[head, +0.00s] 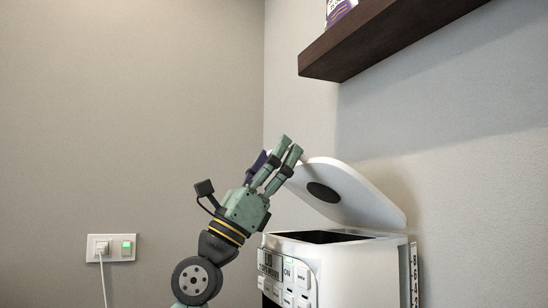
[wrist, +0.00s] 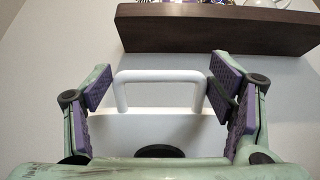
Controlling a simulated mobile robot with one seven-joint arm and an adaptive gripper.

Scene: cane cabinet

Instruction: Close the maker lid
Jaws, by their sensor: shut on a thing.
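The maker (head: 358,272) is a white box with a buttoned front panel, low at the right in the head view. Its white lid (head: 362,196) is raised and tilted, hinged at the right rear, with a dark round patch on its underside. The dark opening below it shows. In the wrist view a white U-shaped handle (wrist: 160,76) stands on the lid edge. My gripper (head: 288,148) is at the lid's raised front edge; in the wrist view my gripper (wrist: 161,75) has its purple pads on either side of the handle, shut on it across its width.
A dark wooden shelf (head: 375,38) juts from the wall above the lid, with items on it. A wall outlet (head: 111,248) with a plug and cord is at the lower left.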

